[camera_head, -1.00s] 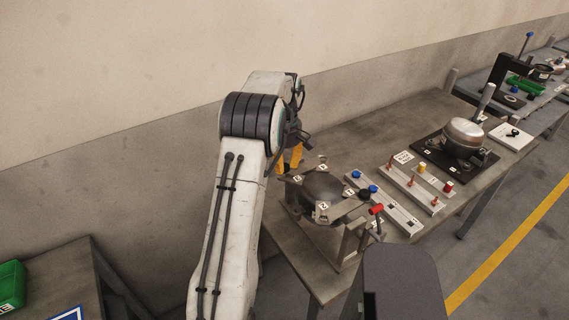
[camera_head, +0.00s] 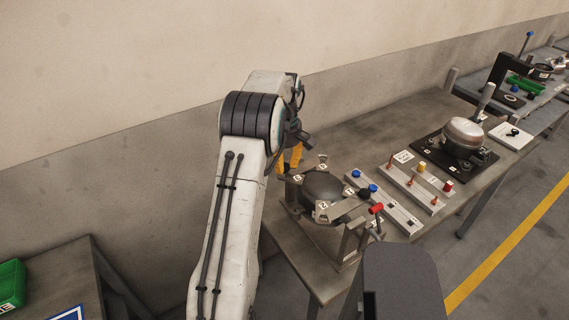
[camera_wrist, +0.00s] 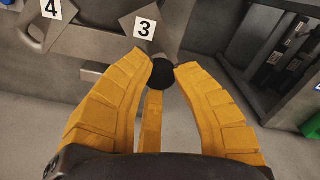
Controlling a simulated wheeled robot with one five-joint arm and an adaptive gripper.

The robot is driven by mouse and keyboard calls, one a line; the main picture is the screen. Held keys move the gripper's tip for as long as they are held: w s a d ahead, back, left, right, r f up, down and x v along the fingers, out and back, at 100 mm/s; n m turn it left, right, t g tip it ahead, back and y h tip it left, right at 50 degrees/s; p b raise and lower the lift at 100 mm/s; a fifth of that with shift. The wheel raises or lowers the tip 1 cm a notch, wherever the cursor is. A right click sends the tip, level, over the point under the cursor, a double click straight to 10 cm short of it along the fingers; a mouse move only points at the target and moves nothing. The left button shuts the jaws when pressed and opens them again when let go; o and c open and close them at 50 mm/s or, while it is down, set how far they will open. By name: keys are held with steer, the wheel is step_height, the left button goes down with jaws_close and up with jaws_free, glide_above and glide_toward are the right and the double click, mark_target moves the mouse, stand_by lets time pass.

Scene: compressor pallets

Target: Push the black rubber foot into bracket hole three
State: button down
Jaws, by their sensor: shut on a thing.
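My gripper (camera_wrist: 163,72) has yellow fingers, seen from close up in the wrist view. It is shut on a black rubber foot (camera_wrist: 162,77), a dark round piece between the fingertips. The bracket plate marked 3 (camera_wrist: 143,28) is just beyond the fingertips, and the foot appears close to its edge. I cannot tell whether the foot touches it, and hole three is not visible. In the head view my gripper (camera_head: 291,158) is at the back left of the compressor (camera_head: 322,186) in its stand. The foot is hidden there.
A rail with blue feet (camera_head: 403,220) and a rail with copper-coloured pins (camera_head: 412,187) lie right of the stand. A second compressor (camera_head: 463,136) sits on a black plate farther right. A red-ended clamp handle (camera_head: 376,208) rises at the front. The bench's back left is clear.

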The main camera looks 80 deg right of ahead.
mark_target(285, 165)
steer(key=shift+f+b, duration=0.65)
steer(key=shift+f, duration=0.35)
steer(key=c, duration=1)
jaws_free()
steer(key=shift+c, duration=0.2)
step_height(285, 165, up, 12)
